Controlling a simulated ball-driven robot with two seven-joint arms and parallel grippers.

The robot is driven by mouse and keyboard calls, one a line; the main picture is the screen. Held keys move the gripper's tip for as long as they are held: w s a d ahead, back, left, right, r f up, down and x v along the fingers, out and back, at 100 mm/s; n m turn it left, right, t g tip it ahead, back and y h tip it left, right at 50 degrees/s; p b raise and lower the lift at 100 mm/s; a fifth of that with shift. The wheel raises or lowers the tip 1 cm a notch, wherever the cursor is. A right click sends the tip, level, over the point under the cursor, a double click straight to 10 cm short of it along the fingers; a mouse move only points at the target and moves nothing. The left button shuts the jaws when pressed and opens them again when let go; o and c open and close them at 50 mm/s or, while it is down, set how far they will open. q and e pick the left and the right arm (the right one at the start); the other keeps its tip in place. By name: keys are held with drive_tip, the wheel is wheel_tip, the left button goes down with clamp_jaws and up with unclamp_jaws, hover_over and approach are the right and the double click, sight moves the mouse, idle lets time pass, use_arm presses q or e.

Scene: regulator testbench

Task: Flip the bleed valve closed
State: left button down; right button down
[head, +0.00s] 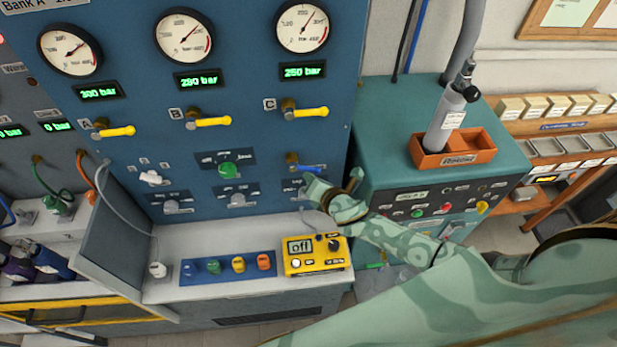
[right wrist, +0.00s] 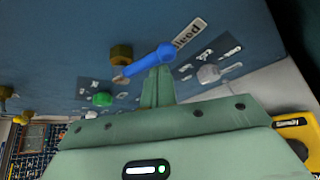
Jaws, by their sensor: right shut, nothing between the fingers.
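The bleed valve is a blue lever (head: 311,168) on a brass body (head: 292,158), low on the right of the blue panel. In the head view the lever points right, roughly level. In the right wrist view the blue lever (right wrist: 150,63) runs aslant from the brass fitting (right wrist: 121,54) past the "Bleed" label (right wrist: 190,33). My right gripper (head: 312,182) is just below the lever, fingers together and empty. In the right wrist view its fingertips (right wrist: 159,72) are right at the lever's outer part; I cannot tell whether they touch. My left gripper is not in view.
Yellow levers A (head: 118,131), B (head: 213,122) and C (head: 310,112) sit above, under gauges. A green knob (head: 228,169) is left of the bleed valve. A yellow meter (head: 316,262) reading "off" stands on the ledge below. A teal cabinet (head: 395,130) stands to the right.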

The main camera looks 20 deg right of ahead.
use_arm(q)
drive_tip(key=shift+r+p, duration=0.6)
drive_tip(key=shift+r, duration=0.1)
use_arm(e)
drive_tip(key=shift+d+r, duration=0.25)
drive_tip(key=shift+r, duration=0.55)
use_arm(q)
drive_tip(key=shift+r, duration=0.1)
use_arm(e)
drive_tip(key=shift+w+r, duration=0.15)
drive_tip(key=shift+r, duration=0.1)
